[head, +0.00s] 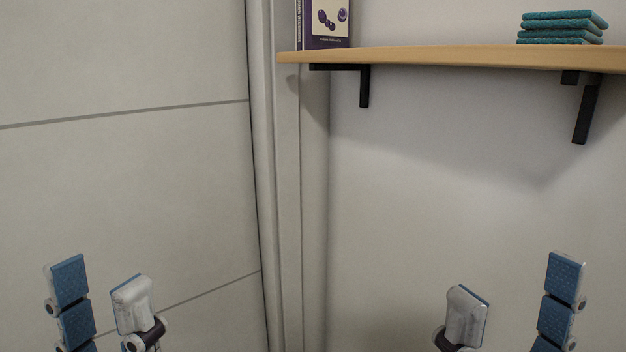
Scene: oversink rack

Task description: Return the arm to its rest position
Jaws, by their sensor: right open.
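My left gripper (100,283) shows at the lower left. Its two fingers, with blue pads and pale grey parts, point up and stand apart with nothing between them. My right gripper (517,280) shows at the lower right. Its fingers also point up and are spread wide, with nothing between them. Both grippers appear well below the shelf in the picture and do not overlap it. The arms behind the grippers are cut off by the bottom edge.
A wooden shelf (430,57) on black brackets (364,88) spans the upper right. A purple-and-white box (325,22) stands at its left end. A stack of teal sponges or cloths (560,27) lies at the right. A pale panelled wall (120,190) fills the left.

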